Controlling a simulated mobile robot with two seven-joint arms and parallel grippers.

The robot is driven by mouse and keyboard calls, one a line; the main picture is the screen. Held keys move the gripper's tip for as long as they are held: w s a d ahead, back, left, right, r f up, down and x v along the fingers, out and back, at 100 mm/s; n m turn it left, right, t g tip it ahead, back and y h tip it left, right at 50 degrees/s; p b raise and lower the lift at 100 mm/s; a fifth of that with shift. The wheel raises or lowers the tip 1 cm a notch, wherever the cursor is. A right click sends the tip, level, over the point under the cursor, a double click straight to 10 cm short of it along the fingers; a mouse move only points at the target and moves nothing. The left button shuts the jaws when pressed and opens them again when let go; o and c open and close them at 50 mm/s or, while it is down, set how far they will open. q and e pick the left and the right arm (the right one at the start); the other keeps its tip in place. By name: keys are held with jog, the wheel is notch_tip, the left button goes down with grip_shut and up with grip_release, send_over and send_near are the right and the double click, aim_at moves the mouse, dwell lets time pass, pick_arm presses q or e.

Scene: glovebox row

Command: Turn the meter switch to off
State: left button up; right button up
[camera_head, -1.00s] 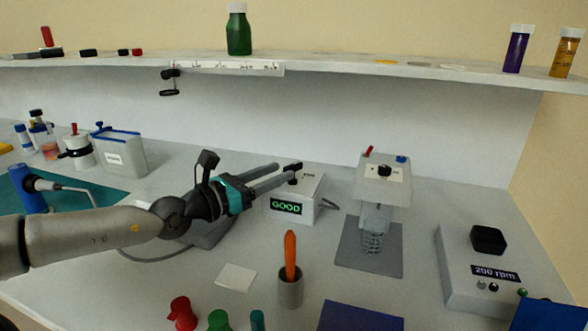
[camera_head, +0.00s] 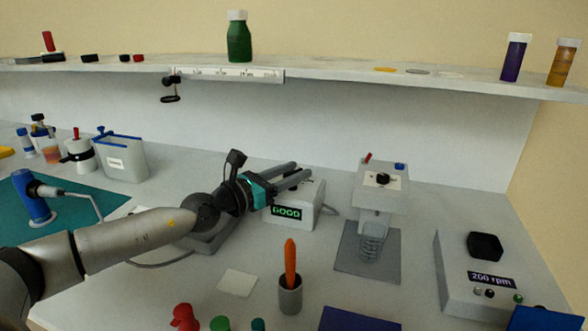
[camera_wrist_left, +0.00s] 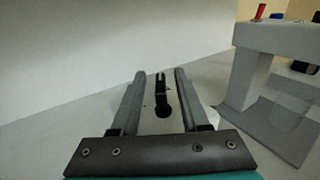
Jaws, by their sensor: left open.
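The meter (camera_head: 308,215) is a pale box with a green "GOOD" display on its front, right of the middle of the bench. Its black switch (camera_wrist_left: 163,107) shows between my left gripper's fingers in the left wrist view, with its narrow pointer directed away from the gripper. My left gripper (camera_head: 302,171) is open, its two grey fingers reaching over the meter's top. In the left wrist view the gripper (camera_wrist_left: 160,74) has a finger on each side of the switch, with visible gaps. In the head view the fingers mostly hide the switch. My right gripper is not in view.
A grey stand with a coil (camera_head: 381,190) stands right of the meter. A cup with an orange-handled tool (camera_head: 290,293) stands in front of it. A shaker-like box reading 200 rpm (camera_head: 480,270) is at far right. A shelf (camera_head: 330,72) runs above the bench.

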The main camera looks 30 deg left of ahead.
pick_arm(q)
jog(key=shift+w+d, duration=0.1)
jog(key=shift+w, duration=0.05)
grip_shut()
dwell(0.4)
